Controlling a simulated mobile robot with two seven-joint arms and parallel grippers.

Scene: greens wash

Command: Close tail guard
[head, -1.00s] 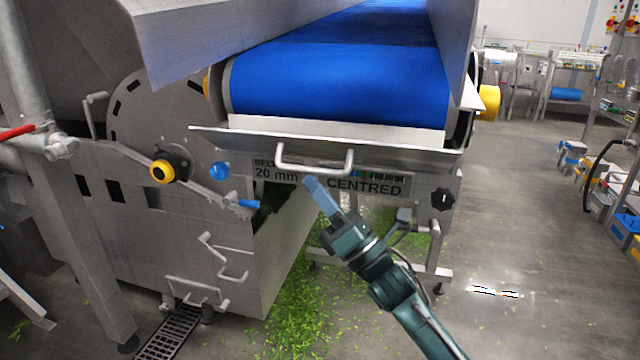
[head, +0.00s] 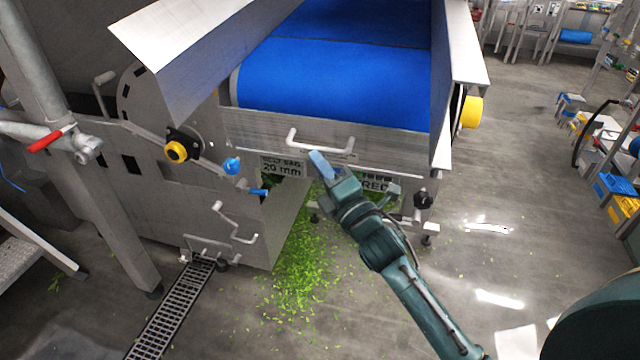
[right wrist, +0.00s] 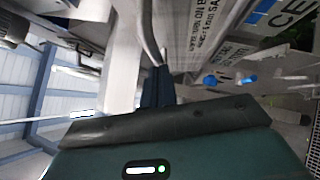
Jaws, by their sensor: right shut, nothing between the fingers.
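The tail guard (head: 268,128) is a grey metal plate across the end of the blue belt (head: 335,85). It stands close to upright over the lower part of the belt's end, with its pale bar handle (head: 342,150) facing me. Whether it sits fully home I cannot tell. My right gripper (head: 319,160) is shut and empty, its blue fingertips just below the handle. In the right wrist view the shut fingers (right wrist: 158,86) point at the handle bar (right wrist: 148,30); contact is unclear. My left gripper is out of view.
A black knob (head: 423,199) is on the frame at right, and a yellow-black knob (head: 177,151) at left. Cut greens (head: 300,262) litter the floor beside a drain grate (head: 172,312). Colored bins (head: 612,186) stand at far right; the floor between is open.

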